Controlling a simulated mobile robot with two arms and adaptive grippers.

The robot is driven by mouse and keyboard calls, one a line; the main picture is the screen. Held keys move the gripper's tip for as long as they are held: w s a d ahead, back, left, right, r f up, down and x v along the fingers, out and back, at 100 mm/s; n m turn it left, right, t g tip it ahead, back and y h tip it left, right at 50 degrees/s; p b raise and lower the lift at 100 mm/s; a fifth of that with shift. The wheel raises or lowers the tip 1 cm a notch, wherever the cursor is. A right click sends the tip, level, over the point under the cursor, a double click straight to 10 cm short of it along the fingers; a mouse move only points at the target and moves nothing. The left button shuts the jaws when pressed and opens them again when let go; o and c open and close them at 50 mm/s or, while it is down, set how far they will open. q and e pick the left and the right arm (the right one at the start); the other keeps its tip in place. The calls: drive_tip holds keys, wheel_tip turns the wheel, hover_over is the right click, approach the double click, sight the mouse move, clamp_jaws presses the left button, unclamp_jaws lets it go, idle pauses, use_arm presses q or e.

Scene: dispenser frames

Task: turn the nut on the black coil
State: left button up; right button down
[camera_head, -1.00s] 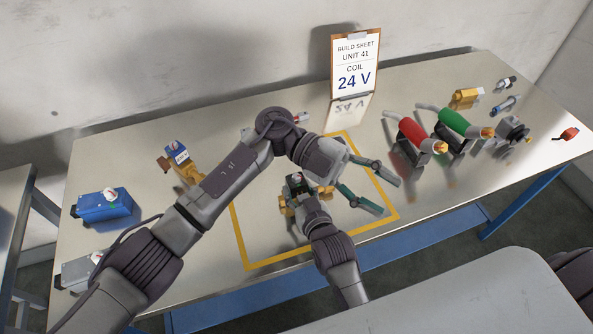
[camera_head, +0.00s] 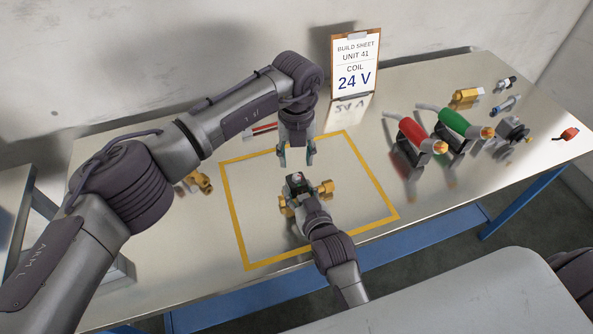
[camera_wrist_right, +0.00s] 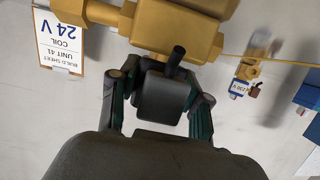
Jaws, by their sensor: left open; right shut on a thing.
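The black coil (camera_head: 295,184) sits on a brass valve (camera_head: 325,188) inside the yellow outline. A small pale and red piece on top of the coil, perhaps the nut (camera_head: 297,176), is too small to make out well. My right gripper (camera_wrist_right: 160,85) is shut on the coil, with a finger on each side of the black block (camera_wrist_right: 158,100) in the right wrist view. The brass body (camera_wrist_right: 175,30) shows beyond it. My left gripper (camera_head: 297,158) points down, open and empty, just above and behind the coil, apart from it.
The build sheet (camera_head: 355,65) reads unit 41, coil 24 V.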

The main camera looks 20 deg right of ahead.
sight(296, 175)
use_arm(q)
wheel_tip(296, 175, down, 6)
idle(0.4)
clamp_jaws()
